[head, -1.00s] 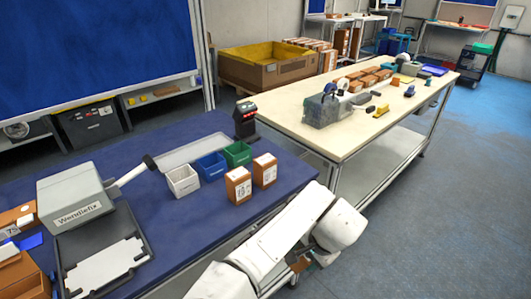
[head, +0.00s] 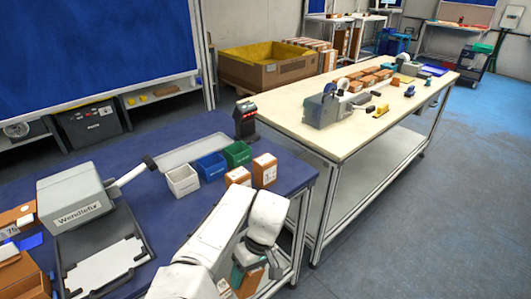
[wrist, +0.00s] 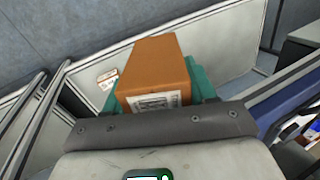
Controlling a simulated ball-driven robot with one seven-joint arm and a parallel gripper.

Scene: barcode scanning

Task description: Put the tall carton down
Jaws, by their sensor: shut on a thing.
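The tall carton is orange-brown with a white printed label. In the wrist view the carton (wrist: 160,65) stands between teal finger pads. In the head view part of the carton (head: 250,283) shows low at the front, beside the blue table's right end. My gripper (head: 246,272) is shut on it, beyond the blue table's front edge. The lower part of the carton is cut off or hidden in the head view.
The blue table (head: 110,170) holds two more cartons (head: 265,170), the left one partly behind my arm. White, blue and green bins (head: 183,180), a grey tray, a scanner (head: 245,120) and a Wendiefix machine (head: 75,205) stand there. A cream table (head: 320,145) stands to the right.

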